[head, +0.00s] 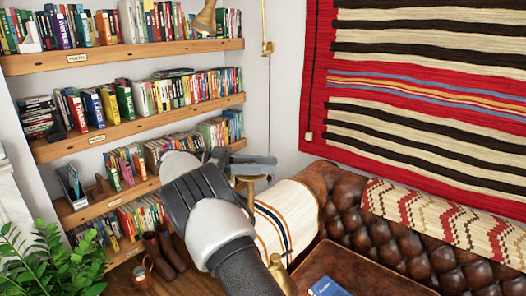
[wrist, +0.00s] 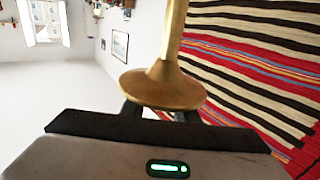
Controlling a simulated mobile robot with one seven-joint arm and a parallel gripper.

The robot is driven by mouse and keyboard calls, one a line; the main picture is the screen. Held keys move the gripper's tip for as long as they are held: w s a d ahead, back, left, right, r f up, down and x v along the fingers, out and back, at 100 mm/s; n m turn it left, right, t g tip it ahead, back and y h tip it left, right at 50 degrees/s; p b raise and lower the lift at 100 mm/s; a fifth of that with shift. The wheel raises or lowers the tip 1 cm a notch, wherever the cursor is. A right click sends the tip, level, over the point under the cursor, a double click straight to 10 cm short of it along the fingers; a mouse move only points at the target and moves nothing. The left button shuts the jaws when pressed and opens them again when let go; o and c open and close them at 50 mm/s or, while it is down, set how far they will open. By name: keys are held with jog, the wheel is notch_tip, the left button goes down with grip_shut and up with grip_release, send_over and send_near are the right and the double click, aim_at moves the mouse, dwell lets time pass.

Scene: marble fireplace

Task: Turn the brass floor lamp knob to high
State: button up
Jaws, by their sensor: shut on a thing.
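The brass floor lamp (head: 267,47) shows in the head view as a slim pole with a joint, rising in front of the white wall. A brass shade-like piece (head: 205,18) is at the top, by the upper shelf. My gripper (head: 268,168) is in the middle, reaching to the lower part of the pole. In the wrist view, a brass stem with a wide flared end (wrist: 165,85) fills the middle, close to the camera. My dark fingers (wrist: 160,115) are behind that flare, which hides their tips. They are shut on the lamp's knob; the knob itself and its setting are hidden.
A brown tufted leather sofa (head: 400,235) with a striped throw (head: 285,215) stands at the right. A red striped rug (head: 420,90) hangs above it. Bookshelves (head: 130,125) fill the left wall. Boots (head: 165,250) and a green plant (head: 50,262) are at the lower left.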

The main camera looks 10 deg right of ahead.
jog(key=shift+a+m+g+p, duration=0.2)
jog(key=shift+m+g+p, duration=0.2)
jog(key=shift+g+p, duration=0.2)
jog(key=o, duration=1.1)
jog(key=shift+s+r, duration=0.1)
jog(key=shift+c, duration=0.2)
jog(key=shift+a, duration=0.1)
